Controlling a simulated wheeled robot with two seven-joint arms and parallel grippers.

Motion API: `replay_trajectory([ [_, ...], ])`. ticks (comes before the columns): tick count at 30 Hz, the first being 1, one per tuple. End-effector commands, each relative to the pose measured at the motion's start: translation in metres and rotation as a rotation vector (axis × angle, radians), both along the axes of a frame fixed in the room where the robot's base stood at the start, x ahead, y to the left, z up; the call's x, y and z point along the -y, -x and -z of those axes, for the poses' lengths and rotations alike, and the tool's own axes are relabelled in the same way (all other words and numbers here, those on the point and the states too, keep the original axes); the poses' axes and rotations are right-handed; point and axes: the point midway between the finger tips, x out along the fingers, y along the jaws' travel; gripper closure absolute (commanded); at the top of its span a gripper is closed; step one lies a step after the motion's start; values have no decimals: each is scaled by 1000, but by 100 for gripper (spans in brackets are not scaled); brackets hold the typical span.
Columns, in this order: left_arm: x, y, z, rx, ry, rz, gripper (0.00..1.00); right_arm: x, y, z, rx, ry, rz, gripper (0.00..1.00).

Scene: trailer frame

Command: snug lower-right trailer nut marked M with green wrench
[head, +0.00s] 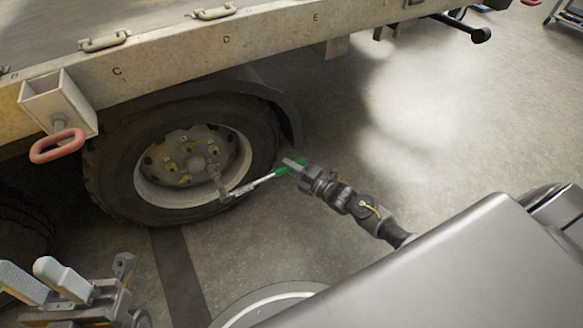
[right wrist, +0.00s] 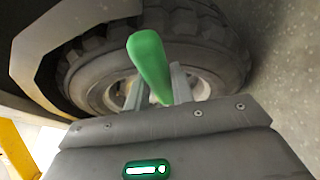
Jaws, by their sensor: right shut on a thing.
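The wheel hub (head: 185,155) with several nuts sits inside the trailer tyre (head: 110,165) in the head view. The wrench (head: 250,186) has a silver shaft and a green handle. Its head end is at the lower right of the hub and seems to meet the lower-right nut; the exact contact and the M mark cannot be made out. My right gripper (head: 292,165) is shut on the green handle, right of the wheel. In the right wrist view the green handle (right wrist: 149,62) stands between the fingers, with the tyre behind. My left gripper (head: 42,272) is open and empty at bottom left.
The trailer's side rail (head: 180,58), marked with letters, runs above the wheel. A bracket with a red loop handle (head: 58,147) hangs left of the wheel. A mudguard (head: 275,95) curves over the tyre. The concrete floor (head: 420,130) to the right is clear.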

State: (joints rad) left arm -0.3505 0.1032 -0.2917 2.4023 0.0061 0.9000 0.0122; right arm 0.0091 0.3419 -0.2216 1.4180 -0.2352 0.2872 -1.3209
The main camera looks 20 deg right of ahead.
Motion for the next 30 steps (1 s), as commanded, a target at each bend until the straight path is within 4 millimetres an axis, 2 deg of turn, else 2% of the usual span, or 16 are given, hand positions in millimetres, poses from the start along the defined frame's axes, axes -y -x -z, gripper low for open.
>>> replay_trajectory([
  [3,0,0,6,0,0,0,64,0,0,5,-1,-21,0,100],
  [14,0,0,6,0,0,0,64,0,0,5,-1,-27,0,100],
  [18,0,0,16,0,0,0,64,0,0,15,-5,-54,1,100],
  [23,0,0,4,0,0,0,64,-1,0,4,-3,-39,0,100],
  [30,-1,0,-31,0,0,0,64,-3,0,-24,4,65,-3,100],
])
